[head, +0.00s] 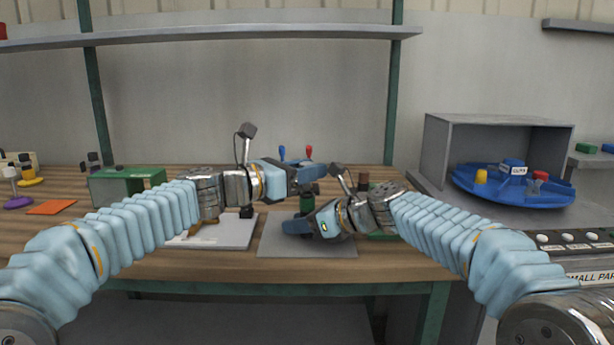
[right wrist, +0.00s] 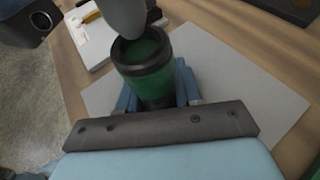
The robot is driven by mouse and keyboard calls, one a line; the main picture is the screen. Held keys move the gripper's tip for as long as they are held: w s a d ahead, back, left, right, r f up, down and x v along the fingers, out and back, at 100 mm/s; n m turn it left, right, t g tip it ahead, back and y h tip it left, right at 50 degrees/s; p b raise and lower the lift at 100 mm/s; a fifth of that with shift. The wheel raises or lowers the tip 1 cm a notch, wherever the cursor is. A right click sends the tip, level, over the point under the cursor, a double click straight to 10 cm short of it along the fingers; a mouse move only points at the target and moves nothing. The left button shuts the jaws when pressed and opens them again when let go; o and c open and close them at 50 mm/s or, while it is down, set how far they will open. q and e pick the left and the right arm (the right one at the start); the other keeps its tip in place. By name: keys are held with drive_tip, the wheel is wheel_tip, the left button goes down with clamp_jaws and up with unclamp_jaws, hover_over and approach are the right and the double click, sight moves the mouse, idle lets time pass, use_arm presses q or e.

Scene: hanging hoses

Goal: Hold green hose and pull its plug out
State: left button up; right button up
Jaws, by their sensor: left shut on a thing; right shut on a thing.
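The green hose shows as a short green cylinder with a black rim (right wrist: 143,68) in the right wrist view, and as a small dark green piece (head: 307,203) in the head view. My right gripper (head: 298,226) is shut around it low over a grey mat. My left gripper (head: 318,177) is shut, right above the hose. A grey rounded piece (right wrist: 122,14), which looks like the plug, overlaps the far rim; part of the green inside shows. Whether its tip is still inside the mouth, I cannot tell. The left fingers hide most of what they hold.
The grey mat (head: 275,246) lies on the wooden table beside a white board (head: 228,233). A green box (head: 125,183) stands at left. A blue round tray (head: 500,192) sits in a grey bin at right. Blue and red handles (head: 309,152) stand behind my grippers.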

sight(307, 163)
use_arm(q)
drive_tip(key=shift+r, duration=1.4)
drive_tip(key=shift+r, duration=0.1)
drive_tip(key=shift+r, duration=1.4)
use_arm(e)
drive_tip(key=o, duration=1.1)
drive_tip(key=shift+d, duration=0.1)
